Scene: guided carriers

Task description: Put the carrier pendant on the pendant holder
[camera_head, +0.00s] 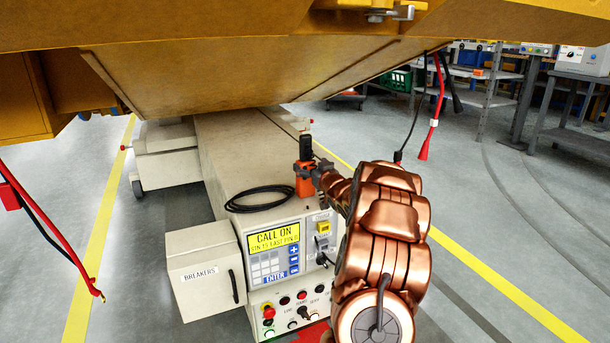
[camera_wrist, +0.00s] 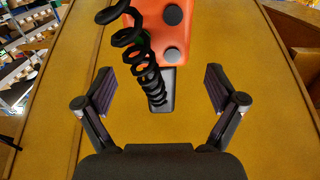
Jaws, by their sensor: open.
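The carrier pendant appears to be the orange box (camera_head: 304,187) near the front of the grey cabinet's top, with a black part upright above it. In the wrist view the orange pendant (camera_wrist: 175,28) has grey round buttons. A black coiled cord (camera_wrist: 148,60) hangs across it, and a dark block (camera_wrist: 160,92) shows below. My gripper (camera_head: 318,176) is right beside the orange box. In the wrist view its jaws (camera_wrist: 160,90) are apart, either side of the dark block, holding nothing. I cannot tell whether the pendant rests on anything, or pick out the pendant holder.
A black cable loop (camera_head: 260,199) lies on the grey cabinet (camera_head: 225,150). A control panel (camera_head: 285,253) and breaker box (camera_head: 205,270) are in front. The yellow carrier body (camera_head: 230,70) overhangs closely above. Red and black cables hang at both sides.

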